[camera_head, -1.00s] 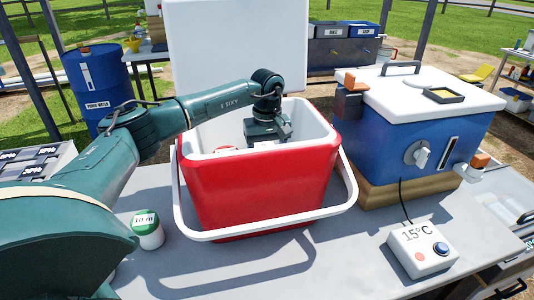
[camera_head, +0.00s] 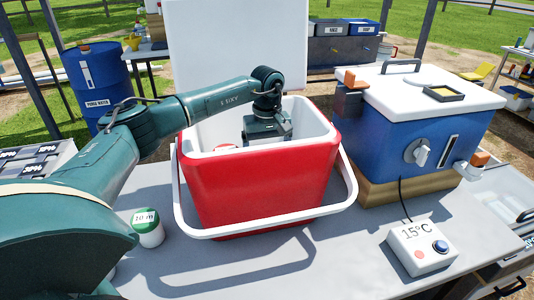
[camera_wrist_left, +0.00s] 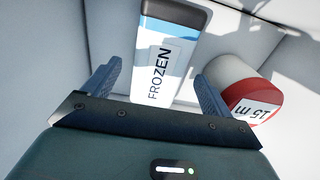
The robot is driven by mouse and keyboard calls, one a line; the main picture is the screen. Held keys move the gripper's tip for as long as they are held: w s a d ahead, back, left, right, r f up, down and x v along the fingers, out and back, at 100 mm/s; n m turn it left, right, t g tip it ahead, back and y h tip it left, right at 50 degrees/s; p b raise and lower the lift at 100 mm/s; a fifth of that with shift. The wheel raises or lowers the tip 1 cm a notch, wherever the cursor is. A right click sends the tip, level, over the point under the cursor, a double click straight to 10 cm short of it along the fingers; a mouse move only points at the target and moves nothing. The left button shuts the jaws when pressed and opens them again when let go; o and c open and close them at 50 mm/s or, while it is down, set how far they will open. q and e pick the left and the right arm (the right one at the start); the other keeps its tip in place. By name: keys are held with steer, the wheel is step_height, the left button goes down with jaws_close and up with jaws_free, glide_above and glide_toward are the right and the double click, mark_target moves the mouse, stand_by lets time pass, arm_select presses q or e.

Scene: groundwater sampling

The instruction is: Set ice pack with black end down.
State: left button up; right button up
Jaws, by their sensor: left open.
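The ice pack (camera_wrist_left: 172,55) is white and blue with the word FROZEN. It lies inside the red cooler (camera_head: 262,195), and its dark end (camera_wrist_left: 178,12) points to the top of the left wrist view. My left gripper (camera_wrist_left: 158,80) is open, with one finger on each side of the pack's near part. I cannot tell whether the fingers touch it. In the head view my left gripper (camera_head: 267,130) reaches down into the cooler, and the front wall hides its fingertips and the pack.
A jar with a red lid (camera_wrist_left: 250,98) marked 15 m lies in the cooler beside the right finger. A green-lidded jar (camera_head: 148,228) stands on the table left of the cooler. A blue box (camera_head: 420,130) and a 15°C controller (camera_head: 422,250) are to the right.

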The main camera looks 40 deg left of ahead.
arm_select(q)
step_height(320, 180, up, 12)
steer(key=shift+r, duration=0.15)
stand_by(0.6)
